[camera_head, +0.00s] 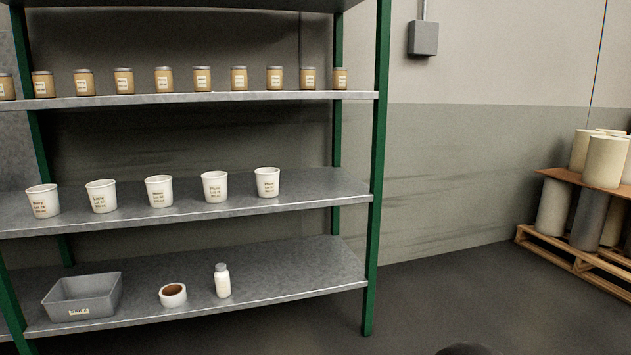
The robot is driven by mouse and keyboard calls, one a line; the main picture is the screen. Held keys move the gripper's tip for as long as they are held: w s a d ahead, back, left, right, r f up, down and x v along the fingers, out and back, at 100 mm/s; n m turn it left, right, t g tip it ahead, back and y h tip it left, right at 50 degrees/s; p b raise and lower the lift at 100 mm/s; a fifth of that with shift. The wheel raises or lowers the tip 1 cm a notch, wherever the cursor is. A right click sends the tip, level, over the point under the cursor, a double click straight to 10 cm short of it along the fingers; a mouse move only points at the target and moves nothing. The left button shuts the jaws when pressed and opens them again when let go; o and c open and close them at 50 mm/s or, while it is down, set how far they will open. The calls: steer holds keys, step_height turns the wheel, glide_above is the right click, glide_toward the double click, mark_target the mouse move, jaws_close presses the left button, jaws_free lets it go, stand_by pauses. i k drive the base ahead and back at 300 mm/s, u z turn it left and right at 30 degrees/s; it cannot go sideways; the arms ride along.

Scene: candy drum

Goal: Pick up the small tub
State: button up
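Several white tapered tubs with dark printed labels stand upright in a row on the middle shelf (320,190). From left to right they are a first tub (42,201), a second (101,196), a third (159,191), a fourth (215,187) and a fifth (267,182). They look alike in size, and the print is too small to read surely. A low grey open bin (82,297) with a small label sits on the bottom shelf at the left. My gripper is not recognisable in this view, and nothing touches the tubs.
Brown jars (162,80) line the upper shelf. A green post (376,170) bounds the rack's right side. A pallet (570,255) with drums stands far right; floor between is clear.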

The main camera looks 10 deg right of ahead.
mark_target(267, 179)
steer(key=z, duration=0.1)
steer(key=i, duration=0.7)
steer(key=u, duration=0.75)
steer(key=i, duration=0.6)
steer(key=u, duration=0.7)
